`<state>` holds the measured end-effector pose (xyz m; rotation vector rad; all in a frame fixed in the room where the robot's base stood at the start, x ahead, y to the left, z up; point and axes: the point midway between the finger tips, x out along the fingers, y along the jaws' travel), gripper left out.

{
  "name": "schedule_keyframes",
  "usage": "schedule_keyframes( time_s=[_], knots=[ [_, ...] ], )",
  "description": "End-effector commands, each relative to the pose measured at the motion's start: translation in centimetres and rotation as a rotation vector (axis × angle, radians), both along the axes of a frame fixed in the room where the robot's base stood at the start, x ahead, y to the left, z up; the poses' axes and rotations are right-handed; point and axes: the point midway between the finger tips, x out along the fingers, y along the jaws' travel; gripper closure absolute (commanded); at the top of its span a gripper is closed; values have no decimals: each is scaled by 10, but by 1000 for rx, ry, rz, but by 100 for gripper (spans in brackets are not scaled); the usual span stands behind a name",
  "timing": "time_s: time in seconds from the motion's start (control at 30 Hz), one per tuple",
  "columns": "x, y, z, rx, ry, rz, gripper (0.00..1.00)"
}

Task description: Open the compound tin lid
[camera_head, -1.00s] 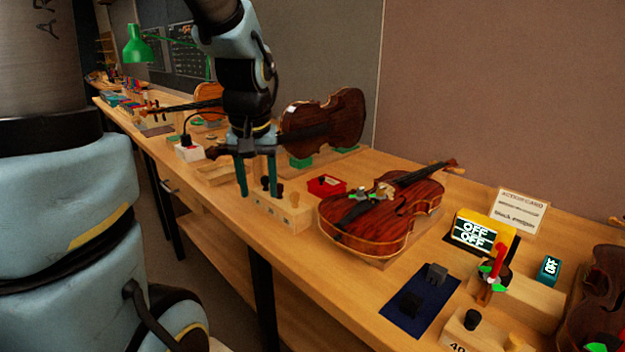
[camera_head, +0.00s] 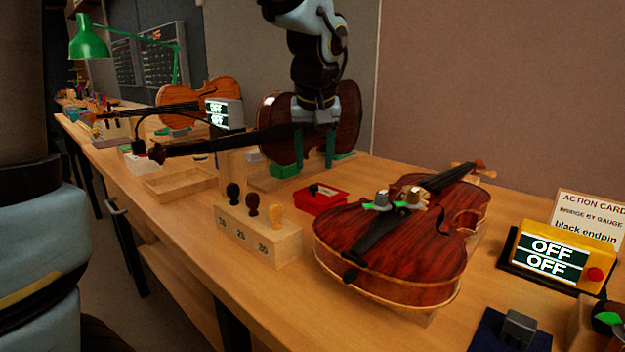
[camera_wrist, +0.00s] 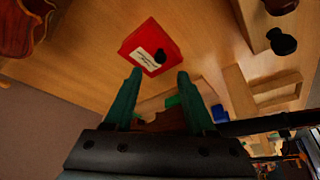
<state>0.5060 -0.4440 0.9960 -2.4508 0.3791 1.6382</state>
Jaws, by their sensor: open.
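The compound tin is a small red box (camera_head: 321,199) on the bench, just left of the lying violin. Its lid (camera_wrist: 137,38) is red with a white label and a dark knob (camera_wrist: 160,56), and it looks shut. My gripper (camera_head: 314,166) is open, with two green fingers pointing down. In the head view it hangs above and behind the tin. In the wrist view the tin is just beyond the fingertips of my gripper (camera_wrist: 159,72), and nothing is between the fingers.
A violin (camera_head: 400,245) lies to the right of the tin. A wooden block with pegs (camera_head: 257,236) stands front left. A second violin (camera_head: 268,121) stands behind my gripper. An empty wooden tray (camera_head: 180,187) is further left. A yellow display (camera_head: 552,256) stands at right.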

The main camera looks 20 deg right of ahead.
Motion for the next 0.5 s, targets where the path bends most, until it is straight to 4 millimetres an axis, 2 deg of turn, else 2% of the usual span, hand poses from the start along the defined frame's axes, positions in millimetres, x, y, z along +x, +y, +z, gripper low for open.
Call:
schedule_keyframes(
  time_s=[0.03,0.2,0.5],
  knots=[
    [3,0,-11,5,4,0,44],
    [14,-4,-36,3,1,0,44],
    [21,-6,-54,2,1,-1,44]
  ],
)
